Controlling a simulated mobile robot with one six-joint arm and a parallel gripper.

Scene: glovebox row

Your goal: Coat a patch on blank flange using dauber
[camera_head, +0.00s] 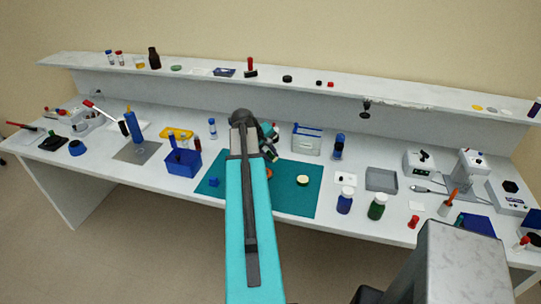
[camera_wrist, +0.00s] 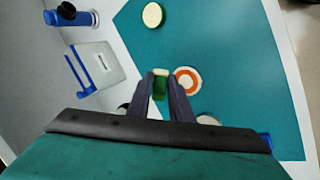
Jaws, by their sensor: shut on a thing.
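My gripper (camera_wrist: 162,88) is shut on a small green piece with a pale end (camera_wrist: 160,82), which looks like the dauber. In the head view my gripper (camera_head: 270,151) is over the teal mat (camera_head: 285,203), partly hidden by my arm. A round orange piece with a white ring and centre (camera_wrist: 187,80) lies on the mat beside the dauber's tip in the wrist view. It may be the blank flange. Its orange edge (camera_head: 269,173) shows beside my arm in the head view. I cannot tell whether the dauber touches it.
A cream-topped disc (camera_head: 302,180) lies on the mat to the right, and a blue cube (camera_head: 213,182) to the left. A blue bin (camera_head: 183,163), a white caddy (camera_head: 307,140) and capped bottles (camera_head: 345,203) stand around the mat. The mat's front right is clear.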

